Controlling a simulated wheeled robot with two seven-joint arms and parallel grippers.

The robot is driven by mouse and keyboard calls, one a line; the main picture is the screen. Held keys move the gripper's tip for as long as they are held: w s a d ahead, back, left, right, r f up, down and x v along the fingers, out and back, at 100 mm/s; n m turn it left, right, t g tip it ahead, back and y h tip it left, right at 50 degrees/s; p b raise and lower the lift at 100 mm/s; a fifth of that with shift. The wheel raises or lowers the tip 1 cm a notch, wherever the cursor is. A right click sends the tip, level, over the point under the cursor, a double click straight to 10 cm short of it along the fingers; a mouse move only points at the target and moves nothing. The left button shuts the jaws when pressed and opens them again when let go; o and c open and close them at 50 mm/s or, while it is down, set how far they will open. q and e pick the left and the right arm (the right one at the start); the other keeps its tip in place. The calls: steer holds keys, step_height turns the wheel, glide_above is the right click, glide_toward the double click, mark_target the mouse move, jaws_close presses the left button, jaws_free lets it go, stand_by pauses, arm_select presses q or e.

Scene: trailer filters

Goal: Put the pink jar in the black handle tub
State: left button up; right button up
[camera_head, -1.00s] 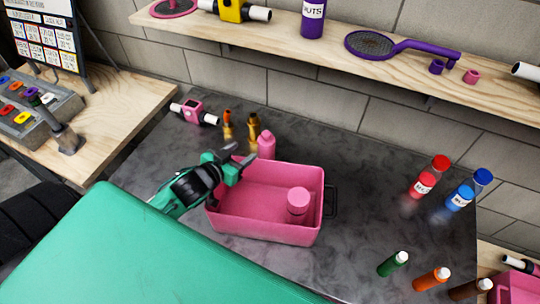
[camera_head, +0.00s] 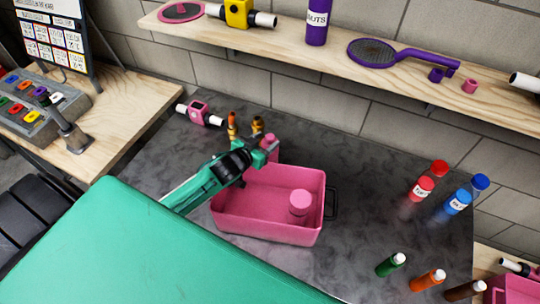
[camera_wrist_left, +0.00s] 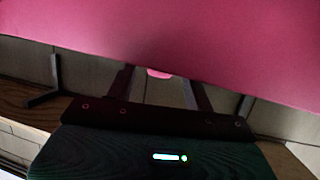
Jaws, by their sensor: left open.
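The pink tub (camera_head: 262,228) with a black handle (camera_head: 332,202) on its right side stands on the dark counter. A round-lidded pink jar (camera_head: 299,199) is inside it, toward the right. Another pink container (camera_head: 272,153), bottle-like, stands just behind the tub's back left, partly hidden by my left gripper. My left gripper (camera_head: 264,147) is open, with its fingers at this container's upper part. In the left wrist view, a small pink patch (camera_wrist_left: 159,73) shows between the fingers, and a large pink surface (camera_wrist_left: 170,35) fills the top. My right gripper is not in view.
Orange (camera_head: 232,125) and gold (camera_head: 257,126) bottles stand close behind my left gripper. Red (camera_head: 424,187) and blue (camera_head: 459,200) bottles stand at right, several small bottles at front right. A wooden shelf (camera_head: 330,57) runs above.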

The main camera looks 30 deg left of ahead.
mark_target(267, 140)
arm_select(q)
steer(key=x, duration=0.3)
steer(key=shift+w+p, duration=0.15)
steer(key=shift+p, duration=0.15)
jaws_close()
steer(key=shift+r, duration=0.1)
